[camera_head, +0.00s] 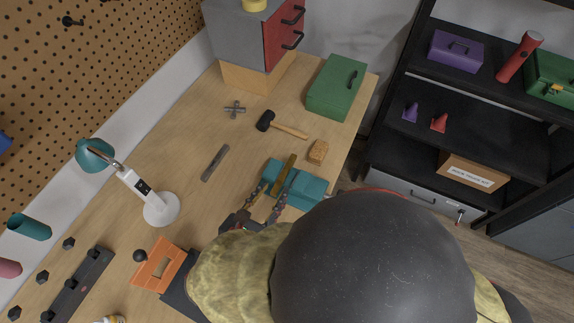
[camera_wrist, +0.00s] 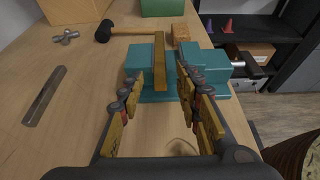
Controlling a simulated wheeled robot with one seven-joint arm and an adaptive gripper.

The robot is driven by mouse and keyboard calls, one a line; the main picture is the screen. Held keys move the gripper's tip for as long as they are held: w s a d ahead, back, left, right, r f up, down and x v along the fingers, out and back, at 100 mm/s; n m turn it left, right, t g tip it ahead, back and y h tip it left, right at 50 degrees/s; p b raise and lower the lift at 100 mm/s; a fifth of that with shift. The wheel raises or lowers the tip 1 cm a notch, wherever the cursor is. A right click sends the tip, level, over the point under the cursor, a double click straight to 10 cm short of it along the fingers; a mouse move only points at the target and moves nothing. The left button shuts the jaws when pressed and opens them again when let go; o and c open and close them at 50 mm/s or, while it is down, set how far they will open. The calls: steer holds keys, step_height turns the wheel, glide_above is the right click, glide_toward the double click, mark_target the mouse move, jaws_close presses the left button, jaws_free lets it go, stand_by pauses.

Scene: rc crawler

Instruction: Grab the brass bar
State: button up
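The brass bar (camera_head: 284,174) is a long golden bar resting in or on a teal vise (camera_head: 308,189) on the workbench. In the wrist view the bar (camera_wrist: 160,66) stands out from the teal vise (camera_wrist: 208,65) and points toward me, between my fingers. My gripper (camera_head: 268,196) is open, with its fingers (camera_wrist: 158,98) spread on either side of the bar. A gap shows on both sides, so the fingers appear not to touch it. My arm hides part of the bench near the vise in the head view.
A mallet (camera_head: 284,128), a sponge-like block (camera_head: 318,151), a flat metal bar (camera_head: 215,163) and a cross wrench (camera_head: 235,110) lie around the vise. A green toolbox (camera_head: 337,88) stands behind. Bare bench lies between.

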steer(key=shift+c, duration=0.4)
jaws_close()
